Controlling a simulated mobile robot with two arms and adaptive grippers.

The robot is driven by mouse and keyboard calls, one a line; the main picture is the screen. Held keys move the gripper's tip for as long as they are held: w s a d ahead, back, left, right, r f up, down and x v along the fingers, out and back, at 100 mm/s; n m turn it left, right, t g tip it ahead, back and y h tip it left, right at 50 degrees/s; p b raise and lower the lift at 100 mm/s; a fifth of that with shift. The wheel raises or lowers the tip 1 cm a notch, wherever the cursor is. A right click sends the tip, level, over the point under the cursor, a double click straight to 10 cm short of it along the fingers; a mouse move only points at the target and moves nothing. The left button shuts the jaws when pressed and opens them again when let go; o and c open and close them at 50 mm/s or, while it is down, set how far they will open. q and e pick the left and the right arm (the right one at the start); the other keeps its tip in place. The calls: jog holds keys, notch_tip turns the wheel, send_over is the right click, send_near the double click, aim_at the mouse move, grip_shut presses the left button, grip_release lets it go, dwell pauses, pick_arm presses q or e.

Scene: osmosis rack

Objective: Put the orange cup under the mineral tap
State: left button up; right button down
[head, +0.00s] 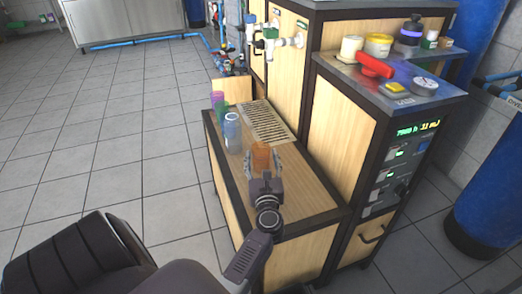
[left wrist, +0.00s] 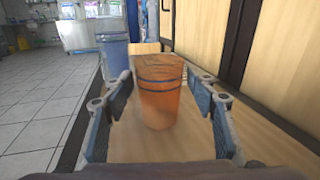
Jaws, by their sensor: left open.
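The orange cup (head: 261,157) stands upright on the wooden counter (head: 300,187). It also shows in the left wrist view (left wrist: 160,92), large and centred, with dark bands near its rim. My left gripper (head: 263,168) is open, with one finger on each side of the cup. In the left wrist view a gap shows between the cup and each finger. White taps (head: 290,41) with coloured parts stick out of the wooden panel above a slatted drip grate (head: 266,121). I cannot read which one is the mineral tap. My right gripper is not seen.
A blue cup (head: 232,132), a green cup (head: 220,113) and a purple cup (head: 217,97) stand along the counter's left edge. The blue one stands beyond the orange cup. A tall cabinet (head: 358,160) bounds the counter on the right. The tiled floor is clear at left.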

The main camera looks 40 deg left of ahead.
aim_at(260, 150)
pick_arm(q)
jog(key=shift+w+a+f, duration=0.1)
jog(key=shift+a+f, duration=0.1)
jog(key=shift+f, duration=0.4)
jog(key=shift+w+a+r, duration=0.1)
jog(key=shift+w+a, duration=0.7)
jog(key=shift+w, duration=0.05)
jog(key=b+x, duration=0.1)
jog(key=x, duration=0.3)
jog(key=shift+w+a, duration=0.25)
jog(key=shift+a, duration=0.1)
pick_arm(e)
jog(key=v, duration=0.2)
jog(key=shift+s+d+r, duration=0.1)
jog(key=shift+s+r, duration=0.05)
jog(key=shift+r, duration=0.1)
pick_arm(q)
jog(key=shift+c, duration=0.4)
jog(key=c, duration=0.9)
jog(key=shift+c, duration=1.2)
